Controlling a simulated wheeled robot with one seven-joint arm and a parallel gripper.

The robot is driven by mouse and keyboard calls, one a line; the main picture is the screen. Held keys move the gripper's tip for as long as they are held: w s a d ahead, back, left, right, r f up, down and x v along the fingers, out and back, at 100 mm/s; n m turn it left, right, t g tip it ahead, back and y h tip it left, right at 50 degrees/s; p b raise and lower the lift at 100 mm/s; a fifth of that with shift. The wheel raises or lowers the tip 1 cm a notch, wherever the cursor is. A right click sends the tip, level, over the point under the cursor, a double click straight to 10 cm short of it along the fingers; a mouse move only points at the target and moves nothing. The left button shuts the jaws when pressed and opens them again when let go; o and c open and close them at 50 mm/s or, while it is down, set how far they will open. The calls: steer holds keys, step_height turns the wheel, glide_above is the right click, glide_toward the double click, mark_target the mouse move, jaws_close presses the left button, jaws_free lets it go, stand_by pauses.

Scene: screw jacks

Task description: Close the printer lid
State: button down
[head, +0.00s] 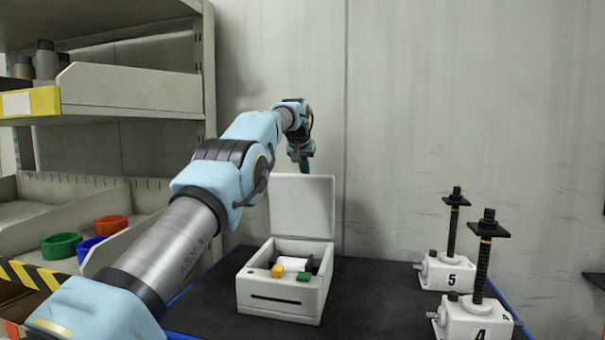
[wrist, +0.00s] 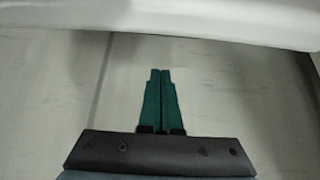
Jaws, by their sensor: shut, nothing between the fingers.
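The white printer (head: 281,291) stands on the dark bench top in the head view. Its lid (head: 302,207) is open and stands about upright at the back. A white roll (head: 292,264), a yellow block and a green block show inside or on the body. My gripper (head: 304,166) is at the top edge of the lid, above and apparently behind it; the lid may hide its tips. In the wrist view its green fingers (wrist: 160,72) are shut together and empty. A white edge, probably the lid (wrist: 160,22), crosses the top of that view, apart from the fingertips.
Two screw jacks, marked 5 (head: 449,272) and 4 (head: 474,318), stand right of the printer. A shelf (head: 130,88) with bins is at the left, and a pale wall (head: 420,120) is close behind. The bench top (head: 375,290) between printer and jacks is clear.

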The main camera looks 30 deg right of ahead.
mark_target(302, 178)
steer(key=shift+s+a+f, duration=0.25)
steer(key=shift+s+a, duration=0.45)
steer(key=shift+s+a+f, duration=0.25)
steer(key=shift+s+a, duration=0.4)
steer(key=shift+s, duration=0.05)
steer(key=shift+f+b, duration=0.1)
steer(key=shift+b, duration=0.4)
steer(key=shift+s+a+f+b, duration=0.15)
steer(key=shift+s+a+b, duration=0.05)
steer(key=shift+b, duration=0.7)
steer(key=shift+s+a+t+b, duration=0.15)
steer(key=shift+t+b, duration=0.15)
steer(key=shift+b, duration=0.2)
